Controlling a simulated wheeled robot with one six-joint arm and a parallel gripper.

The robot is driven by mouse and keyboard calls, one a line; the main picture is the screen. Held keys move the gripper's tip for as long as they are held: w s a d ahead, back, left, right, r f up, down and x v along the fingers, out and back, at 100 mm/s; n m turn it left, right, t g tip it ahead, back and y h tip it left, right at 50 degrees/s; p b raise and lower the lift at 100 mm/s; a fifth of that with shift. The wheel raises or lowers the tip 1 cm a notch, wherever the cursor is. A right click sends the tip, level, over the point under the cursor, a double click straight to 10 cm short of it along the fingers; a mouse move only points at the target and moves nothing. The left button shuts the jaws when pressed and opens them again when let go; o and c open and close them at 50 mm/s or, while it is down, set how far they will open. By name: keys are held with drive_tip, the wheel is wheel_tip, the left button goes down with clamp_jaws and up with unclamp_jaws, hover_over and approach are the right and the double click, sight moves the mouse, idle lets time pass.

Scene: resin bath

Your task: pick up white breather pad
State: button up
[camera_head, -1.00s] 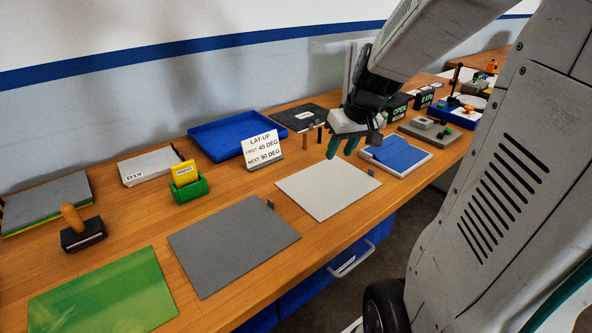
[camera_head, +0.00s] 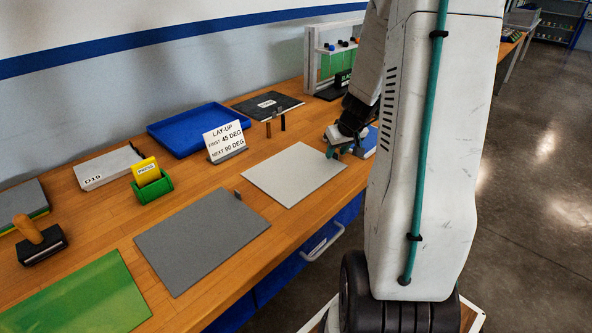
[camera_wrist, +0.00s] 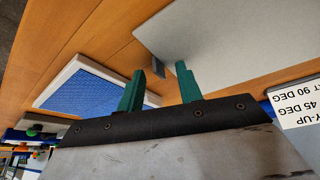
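A flat off-white square sheet (camera_head: 294,173) lies on the wooden bench and also fills the upper right of the wrist view (camera_wrist: 225,40). A blue pad (camera_head: 368,142) on a white-rimmed base is mostly hidden behind my arm; the wrist view shows it at left (camera_wrist: 95,98). I cannot tell for certain which thing is the white breather pad. My gripper (camera_head: 336,151) hangs above the bench near the far right corner of the off-white sheet.
A lay-up sign (camera_head: 225,140), blue tray (camera_head: 160,142), grey sheet (camera_head: 203,240), green sheet (camera_head: 75,300) and green holder (camera_head: 153,187) stand along the bench. A small grey clip (camera_wrist: 152,73) sits by the off-white sheet.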

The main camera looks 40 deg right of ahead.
drive_tip(key=shift+f, duration=0.15)
clamp_jaws()
drive_tip(key=shift+w, duration=0.1)
